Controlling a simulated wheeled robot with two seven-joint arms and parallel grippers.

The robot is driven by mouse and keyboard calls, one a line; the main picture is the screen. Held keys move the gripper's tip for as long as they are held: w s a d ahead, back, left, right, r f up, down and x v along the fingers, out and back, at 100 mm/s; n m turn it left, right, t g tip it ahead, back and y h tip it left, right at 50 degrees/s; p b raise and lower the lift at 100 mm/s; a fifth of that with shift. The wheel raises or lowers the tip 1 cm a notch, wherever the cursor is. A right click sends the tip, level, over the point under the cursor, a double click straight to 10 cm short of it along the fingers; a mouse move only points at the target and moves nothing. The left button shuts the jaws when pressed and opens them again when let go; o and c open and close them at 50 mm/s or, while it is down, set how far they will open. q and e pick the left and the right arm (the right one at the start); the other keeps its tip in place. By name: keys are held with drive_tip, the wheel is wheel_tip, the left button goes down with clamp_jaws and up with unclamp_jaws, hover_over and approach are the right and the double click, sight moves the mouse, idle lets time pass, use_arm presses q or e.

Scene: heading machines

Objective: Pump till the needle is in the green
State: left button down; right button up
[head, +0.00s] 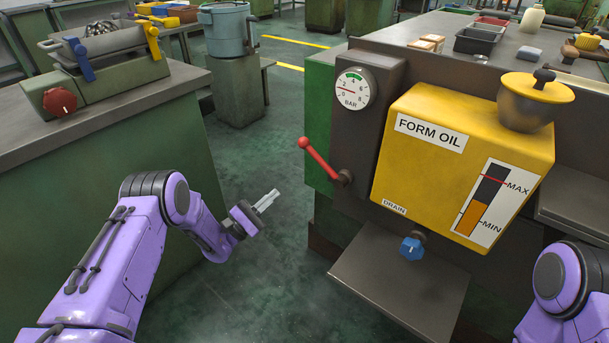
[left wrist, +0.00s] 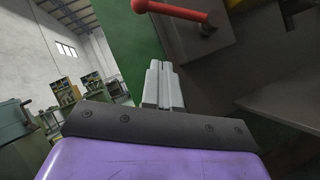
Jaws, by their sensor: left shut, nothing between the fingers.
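The pressure gauge (head: 353,88), marked BAR, is on the dark panel left of the yellow FORM OIL tank (head: 455,150). Its red needle points left, near the 2, outside the green arc at the top. The red pump lever (head: 320,159) slants up and left from its pivot on the panel; its ball end also shows at the top of the left wrist view, with the lever (left wrist: 180,11). My left gripper (head: 270,199) is shut and empty, below and left of the lever, apart from it; its fingers show in the left wrist view (left wrist: 161,88). My right gripper is out of view.
A blue drain knob (head: 411,248) sits under the tank, above a grey shelf (head: 400,285). A green-sided bench (head: 110,170) stands at left. The floor between bench and panel is clear. A yellow-lidded cup (head: 530,100) tops the tank.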

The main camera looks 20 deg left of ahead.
sight(322, 162)
use_arm(q)
drive_tip(key=s+r+p+x, duration=0.1)
drive_tip(key=s+r+x, duration=0.1)
drive_tip(key=x, duration=1)
drive_tip(key=shift+w+d+r, duration=0.15)
drive_tip(key=shift+d+r, duration=0.1)
drive_tip(key=shift+d, duration=0.3)
